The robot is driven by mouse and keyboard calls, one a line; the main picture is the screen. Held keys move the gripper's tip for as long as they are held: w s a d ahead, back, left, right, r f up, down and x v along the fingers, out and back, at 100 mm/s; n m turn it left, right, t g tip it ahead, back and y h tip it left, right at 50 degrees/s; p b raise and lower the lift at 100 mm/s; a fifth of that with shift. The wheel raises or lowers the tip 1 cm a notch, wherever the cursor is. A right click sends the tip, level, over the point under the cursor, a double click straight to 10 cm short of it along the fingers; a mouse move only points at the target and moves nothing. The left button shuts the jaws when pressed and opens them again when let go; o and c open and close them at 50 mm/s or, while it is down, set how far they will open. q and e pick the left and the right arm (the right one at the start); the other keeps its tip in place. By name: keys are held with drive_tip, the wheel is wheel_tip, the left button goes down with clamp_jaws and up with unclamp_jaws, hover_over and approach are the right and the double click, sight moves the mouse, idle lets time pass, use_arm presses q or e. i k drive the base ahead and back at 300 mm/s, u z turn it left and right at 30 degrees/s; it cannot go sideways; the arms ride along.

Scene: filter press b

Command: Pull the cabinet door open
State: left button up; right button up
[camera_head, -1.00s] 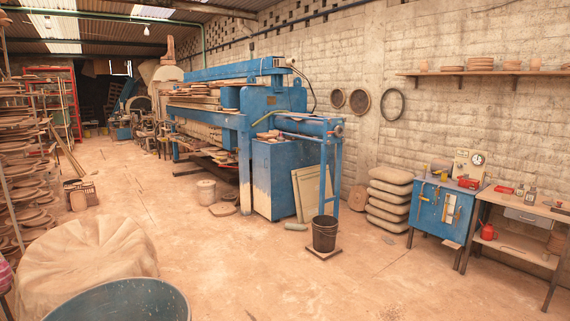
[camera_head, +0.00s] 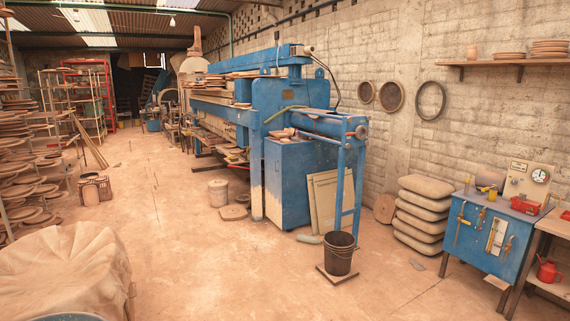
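A blue box-like cabinet (camera_head: 287,187) stands on the floor below the end of the blue filter press, its lower left side worn pale. Its front looks closed; I cannot make out a handle. A second blue cabinet-like bench (camera_head: 487,236) stands on legs at the right, with tools hanging on its front and a gauge panel (camera_head: 529,179) on top. I cannot tell which of the two has the door. Neither of my grippers is in view.
A black bucket (camera_head: 339,255) stands on a small board before the press, near leaning panels (camera_head: 328,196). Stacked sacks (camera_head: 422,215) stand by the wall. A cloth-covered mound (camera_head: 60,275) is at the lower left. The middle floor is clear.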

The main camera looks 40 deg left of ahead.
sight(272, 151)
drive_tip(key=i, duration=2)
drive_tip(key=u, duration=1.75)
drive_tip(key=i, duration=6.25)
drive_tip(key=z, duration=1.2)
